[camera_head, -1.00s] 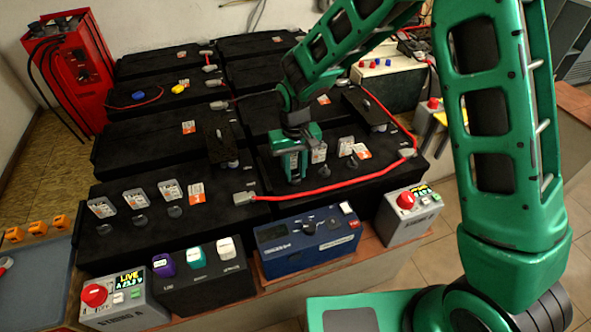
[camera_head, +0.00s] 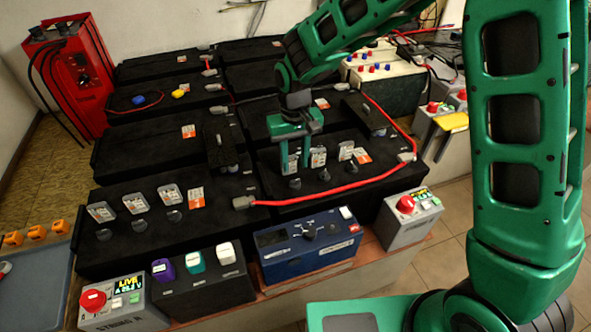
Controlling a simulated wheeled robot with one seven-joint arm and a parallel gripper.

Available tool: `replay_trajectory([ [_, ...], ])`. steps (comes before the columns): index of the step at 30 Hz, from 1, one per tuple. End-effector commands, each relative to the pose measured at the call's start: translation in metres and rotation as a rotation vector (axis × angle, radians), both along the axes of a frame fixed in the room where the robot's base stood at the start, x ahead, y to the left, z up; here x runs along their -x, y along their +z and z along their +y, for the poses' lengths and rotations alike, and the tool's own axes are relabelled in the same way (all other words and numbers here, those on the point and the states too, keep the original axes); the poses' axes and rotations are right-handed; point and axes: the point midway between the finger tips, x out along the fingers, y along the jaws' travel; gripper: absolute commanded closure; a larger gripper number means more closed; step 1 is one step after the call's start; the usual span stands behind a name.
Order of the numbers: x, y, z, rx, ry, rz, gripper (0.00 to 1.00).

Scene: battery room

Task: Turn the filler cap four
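Two black batteries in the front row carry small dark round filler caps with grey tags behind them. The left battery has three caps, one of them at its left end (camera_head: 104,235). The right battery has caps too; its leftmost cap (camera_head: 294,183) sits just below my gripper (camera_head: 294,168). I cannot read the numbers on the tags, so I cannot confirm which cap is four. My gripper points down with its two green fingers apart and nothing seen between them. The fingertips look to be above the cap, apart from it.
A red cable (camera_head: 330,193) loops along the front and right side of the right battery. Dark upright blocks (camera_head: 219,140) stand on the batteries. A blue meter box (camera_head: 305,243) and grey boxes with red buttons (camera_head: 110,303) line the front edge.

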Motion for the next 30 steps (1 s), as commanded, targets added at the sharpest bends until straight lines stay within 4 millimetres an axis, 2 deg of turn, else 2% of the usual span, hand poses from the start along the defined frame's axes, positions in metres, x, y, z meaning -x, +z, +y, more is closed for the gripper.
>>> replay_trajectory([
  [3, -0.001, 0.022, 0.000, -0.001, -0.001, -0.003, 0.67],
  [9, -0.002, 0.044, 0.000, -0.001, -0.001, -0.003, 0.67],
  [26, -0.001, 0.049, -0.001, 0.000, -0.002, -0.001, 0.67],
  [28, -0.002, 0.051, -0.005, 0.001, -0.007, -0.002, 0.67],
  [30, -0.002, 0.056, -0.018, 0.007, -0.024, -0.007, 0.67],
])
